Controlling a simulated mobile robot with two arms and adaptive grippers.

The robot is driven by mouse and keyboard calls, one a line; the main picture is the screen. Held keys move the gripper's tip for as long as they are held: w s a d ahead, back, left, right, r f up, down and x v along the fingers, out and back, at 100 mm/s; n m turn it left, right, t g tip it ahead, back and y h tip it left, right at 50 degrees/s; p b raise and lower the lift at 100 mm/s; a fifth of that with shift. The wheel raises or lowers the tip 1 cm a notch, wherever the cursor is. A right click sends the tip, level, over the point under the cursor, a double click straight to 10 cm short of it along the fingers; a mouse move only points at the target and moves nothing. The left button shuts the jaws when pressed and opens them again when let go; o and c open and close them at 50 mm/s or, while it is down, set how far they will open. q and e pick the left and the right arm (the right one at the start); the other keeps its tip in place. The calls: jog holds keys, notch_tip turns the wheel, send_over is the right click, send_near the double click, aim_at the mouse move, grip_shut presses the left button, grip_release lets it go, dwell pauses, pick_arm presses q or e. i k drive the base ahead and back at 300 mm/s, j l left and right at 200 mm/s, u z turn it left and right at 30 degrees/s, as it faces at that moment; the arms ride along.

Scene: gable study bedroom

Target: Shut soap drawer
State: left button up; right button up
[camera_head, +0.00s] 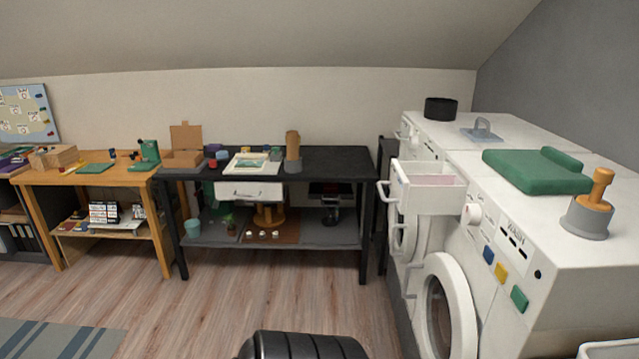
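The white soap drawer (432,200) sticks out to the left from the upper front of the white washing machine (540,258) on the right. It stands open, with its inside and a pale pink surface (432,181) showing from above. Its handle (384,191) is on the left end, facing the floor space. Neither of my grippers is in view, and nothing touches the drawer.
A green folded item (535,170) and an orange-handled grey object (592,210) lie on top. A black table (335,160) and wooden desk (90,175) line the wall.

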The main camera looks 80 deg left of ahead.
aim_at(417, 189)
jog(key=u, duration=2.05)
